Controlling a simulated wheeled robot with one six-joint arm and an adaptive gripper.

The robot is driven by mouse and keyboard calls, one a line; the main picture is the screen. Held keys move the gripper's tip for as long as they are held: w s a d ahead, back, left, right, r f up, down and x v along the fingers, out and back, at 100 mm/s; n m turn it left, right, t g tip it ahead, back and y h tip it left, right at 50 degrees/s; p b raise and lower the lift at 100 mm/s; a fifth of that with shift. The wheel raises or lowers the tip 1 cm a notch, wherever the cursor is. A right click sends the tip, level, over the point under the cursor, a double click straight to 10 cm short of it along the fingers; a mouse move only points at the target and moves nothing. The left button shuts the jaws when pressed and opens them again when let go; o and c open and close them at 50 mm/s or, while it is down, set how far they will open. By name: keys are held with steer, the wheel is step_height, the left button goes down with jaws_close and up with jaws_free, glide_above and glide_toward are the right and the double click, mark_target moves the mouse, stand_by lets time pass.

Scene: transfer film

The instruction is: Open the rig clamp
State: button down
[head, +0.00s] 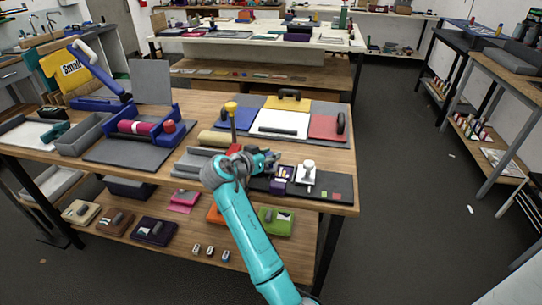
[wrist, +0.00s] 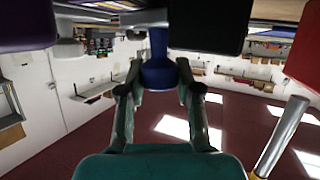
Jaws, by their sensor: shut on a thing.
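My gripper (head: 270,160) is low over the front of the wooden bench, beside a purple holder (head: 284,176). In the wrist view my gripper (wrist: 158,92) is shut on a dark blue knob (wrist: 158,72), which sits between the two fingers. The knob is hidden by my gripper in the head view. An upright metal lever with a yellow knob (head: 231,107) stands just left of my gripper; its rod (wrist: 283,138) shows at the lower right of the wrist view. I cannot tell for certain which part is the rig clamp.
A white-topped stamp-like tool (head: 306,172) stands close to the right of my gripper. A red block (head: 236,150) is close on the left. A blue press frame (head: 125,137) with a raised lever fills the bench's left. Several coloured pads lie behind. The floor at right is mostly clear.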

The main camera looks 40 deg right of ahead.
steer(key=shift+w+a+r+n+g+h, duration=0.1)
steer(key=shift+w+a+n+g+h, duration=0.15)
steer(key=shift+w+n+h, duration=0.25)
steer(key=shift+w+a+n+g+h, duration=0.15)
steer(key=shift+a+n+h, duration=0.15)
steer(key=shift+n, duration=0.3)
steer(key=shift+w+a+n+h, duration=0.45)
steer(key=shift+w+n+h, duration=0.3)
steer(key=shift+n, duration=0.45)
steer(key=c, duration=0.8)
jaws_free()
steer(key=shift+o, duration=0.2)
steer(key=shift+s, duration=0.1)
